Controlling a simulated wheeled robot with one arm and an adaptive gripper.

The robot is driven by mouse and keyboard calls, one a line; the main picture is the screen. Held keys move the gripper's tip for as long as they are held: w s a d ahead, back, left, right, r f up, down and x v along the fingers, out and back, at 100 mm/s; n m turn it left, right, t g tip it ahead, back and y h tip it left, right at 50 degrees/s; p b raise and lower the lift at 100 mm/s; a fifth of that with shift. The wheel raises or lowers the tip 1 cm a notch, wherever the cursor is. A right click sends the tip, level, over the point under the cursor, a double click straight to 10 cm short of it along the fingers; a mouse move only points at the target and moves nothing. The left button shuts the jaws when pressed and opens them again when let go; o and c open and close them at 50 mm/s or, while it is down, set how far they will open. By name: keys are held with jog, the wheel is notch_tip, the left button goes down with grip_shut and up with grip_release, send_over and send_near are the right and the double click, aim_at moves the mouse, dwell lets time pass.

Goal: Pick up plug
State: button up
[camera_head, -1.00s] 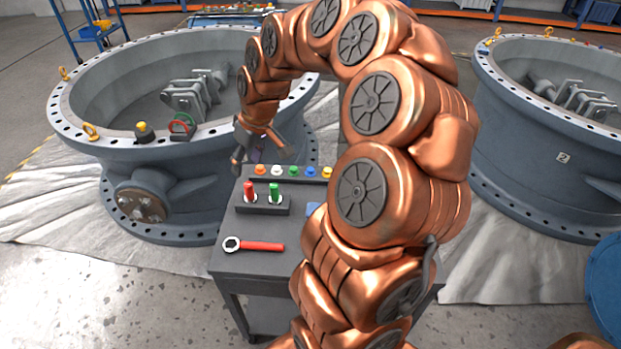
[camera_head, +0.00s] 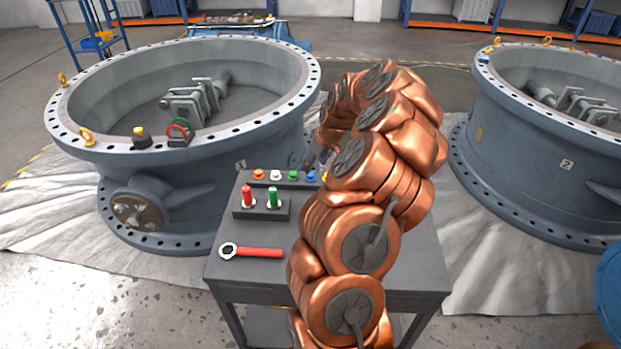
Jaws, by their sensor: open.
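A red plug (camera_head: 247,195) and a green plug (camera_head: 273,197) stand upright in a dark block (camera_head: 261,216) on the grey cart. Behind them a dark strip holds a row of small knobs: orange (camera_head: 258,174), white (camera_head: 275,175), green (camera_head: 293,176), blue (camera_head: 311,177) and part of a yellow one. I cannot tell which of these is the task's plug. My gripper (camera_head: 316,159) is open, just behind the blue end of the row. My arm hides part of it and the right end of the strip.
A red-handled wrench (camera_head: 252,252) lies at the front of the cart (camera_head: 405,268). A large valve ring (camera_head: 210,152) stands behind at left, with a yellow-topped button (camera_head: 140,137) and a red ring item (camera_head: 177,134) on its rim. Another valve (camera_head: 520,135) stands at right.

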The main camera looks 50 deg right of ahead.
aim_at(310, 174)
jog(key=shift+p+x, duration=0.4)
jog(key=shift+x, duration=2.3)
jog(key=c, duration=0.9)
